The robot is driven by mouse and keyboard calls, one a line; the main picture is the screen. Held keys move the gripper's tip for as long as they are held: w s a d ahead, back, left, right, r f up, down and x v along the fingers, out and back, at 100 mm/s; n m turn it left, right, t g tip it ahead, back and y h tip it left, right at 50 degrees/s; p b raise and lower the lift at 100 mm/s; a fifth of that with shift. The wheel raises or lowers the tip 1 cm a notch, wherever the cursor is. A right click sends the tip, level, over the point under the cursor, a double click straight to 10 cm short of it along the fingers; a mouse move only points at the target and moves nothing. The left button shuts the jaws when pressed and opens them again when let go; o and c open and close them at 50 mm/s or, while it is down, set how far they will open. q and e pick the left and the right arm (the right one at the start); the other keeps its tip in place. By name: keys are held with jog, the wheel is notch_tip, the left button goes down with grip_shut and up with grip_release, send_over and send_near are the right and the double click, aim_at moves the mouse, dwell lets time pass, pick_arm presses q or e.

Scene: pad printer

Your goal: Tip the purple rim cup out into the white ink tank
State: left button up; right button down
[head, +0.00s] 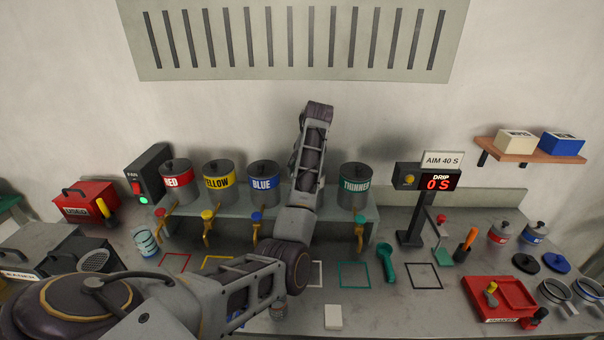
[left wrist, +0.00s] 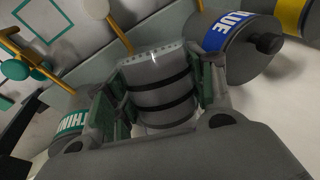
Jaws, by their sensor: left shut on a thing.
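My left gripper (left wrist: 160,82) is shut on a pale grey cup (left wrist: 158,72) with dark bands, its green-padded fingers on either side. Purple on its rim does not show clearly. In the wrist view the cup is between the blue tank (left wrist: 235,45) and the thinner tank (left wrist: 72,128). In the head view my left arm rises in front of the gap between the blue tank (head: 263,180) and the thinner tank (head: 357,188), hiding the cup and fingers. The white ink tank cannot be made out; my arm covers that place. My right gripper is not in view.
Red (head: 176,182) and yellow (head: 218,182) tanks stand on the shelf, with taps below. A banded cup (head: 143,242) stands at left. The drip display (head: 437,183) reads 0 S. A red tray (head: 499,299) and a teal scoop (head: 386,264) lie at right.

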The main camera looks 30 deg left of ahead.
pick_arm(q)
jog(key=shift+d+r, duration=0.1)
jog(key=shift+r, duration=0.05)
dwell(0.8)
dwell(1.2)
jog(key=shift+w+r+g, duration=0.15)
jog(key=shift+r+g, duration=0.1)
jog(key=shift+g, duration=0.35)
jog(key=shift+r+g+h, duration=0.2)
jog(key=shift+g+h, duration=0.1)
dwell(0.4)
jog(key=shift+w+r+m+g+h, duration=0.3)
jog(key=shift+r+g, duration=0.15)
jog(key=shift+g, duration=0.45)
dwell(1.5)
jog(key=shift+s+f+t+b, duration=0.4)
jog(key=shift+f+t+b, duration=0.3)
jog(key=shift+t+b, duration=0.3)
dwell(0.6)
jog(key=shift+f+t+y+b, duration=0.3)
jog(key=shift+t+y, duration=0.1)
jog(key=shift+y, duration=0.1)
